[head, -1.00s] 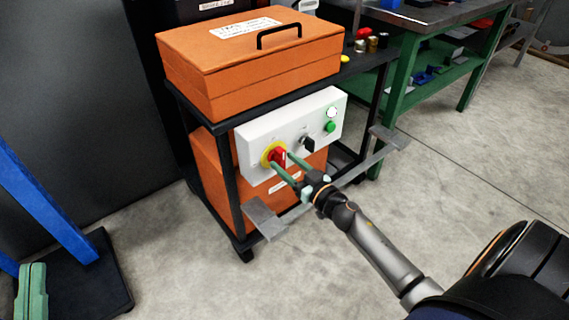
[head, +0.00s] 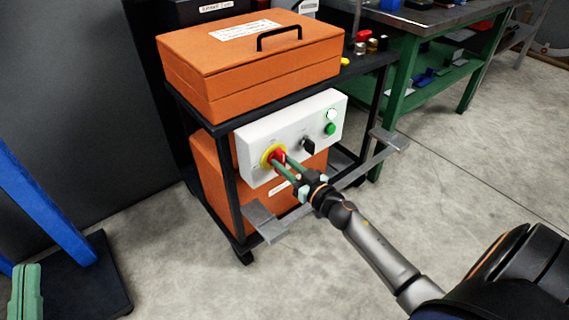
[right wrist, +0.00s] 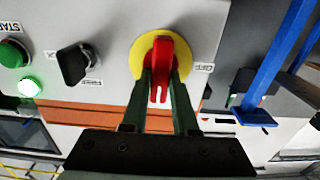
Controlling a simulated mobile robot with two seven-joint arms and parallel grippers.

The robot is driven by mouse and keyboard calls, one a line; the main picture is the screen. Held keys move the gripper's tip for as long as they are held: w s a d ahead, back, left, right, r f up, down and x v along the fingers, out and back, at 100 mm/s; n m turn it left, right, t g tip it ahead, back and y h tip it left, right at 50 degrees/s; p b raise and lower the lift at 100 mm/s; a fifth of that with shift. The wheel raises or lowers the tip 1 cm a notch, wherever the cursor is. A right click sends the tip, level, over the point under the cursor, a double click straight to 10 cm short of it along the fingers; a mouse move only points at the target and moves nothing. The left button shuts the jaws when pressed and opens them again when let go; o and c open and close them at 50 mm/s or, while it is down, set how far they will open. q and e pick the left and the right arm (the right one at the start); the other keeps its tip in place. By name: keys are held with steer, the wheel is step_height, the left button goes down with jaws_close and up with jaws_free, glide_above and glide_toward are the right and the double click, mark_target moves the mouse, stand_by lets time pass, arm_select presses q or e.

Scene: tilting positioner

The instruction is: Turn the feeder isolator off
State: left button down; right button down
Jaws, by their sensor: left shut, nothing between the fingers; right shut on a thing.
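The feeder isolator is a red handle on a yellow disc (head: 267,154) at the left of a white control panel (head: 247,173). In the right wrist view the red handle (right wrist: 161,62) stands upright in the picture, with a white mark near its lower end. An upside-down OFF label (right wrist: 202,68) is to the right of the disc there. My right gripper (head: 280,161) is shut on the handle, one green finger on each side; its fingers (right wrist: 160,85) partly cover it. My left gripper (head: 26,292) is shut and empty at the lower left edge, far from the panel.
A black selector (head: 308,146), a green button (head: 330,129) and a white lamp (head: 331,114) are on the same panel. An orange toolbox (head: 245,65) stands on the dark cart above it. A grey bar with end plates (head: 262,220) runs below the panel. A blue post (head: 45,210) stands left.

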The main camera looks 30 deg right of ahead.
arm_select(q)
steer(key=shift+w+f, duration=0.1)
arm_select(e)
steer(key=shift+n, duration=0.7)
steer(key=n, duration=0.3)
steer(key=shift+a+p, duration=0.15)
steer(key=shift+p, duration=0.25)
arm_select(q)
step_height(320, 180, down, 4)
steer(key=w+n+g+y, duration=0.1)
steer(key=w+n+y, duration=0.1)
steer(key=s+r+m+t+h+b, duration=0.1)
steer(key=s+r+m+h, duration=0.3)
steer(key=r, duration=0.4)
steer(key=shift+s+d+m+t+h+b, duration=0.2)
steer(key=shift+s+m+t+h+b, duration=0.15)
steer(key=shift+h, duration=0.25)
arm_select(e)
steer(key=shift+a+f+n, duration=0.1)
steer(key=shift+f+n, duration=0.05)
steer(key=shift+n, duration=2.15)
steer(key=shift+a+f+n, duration=0.1)
steer(key=shift+f+n, duration=0.05)
steer(key=shift+n, duration=2.15)
steer(key=shift+f+n, duration=0.15)
steer(key=shift+n, duration=2.15)
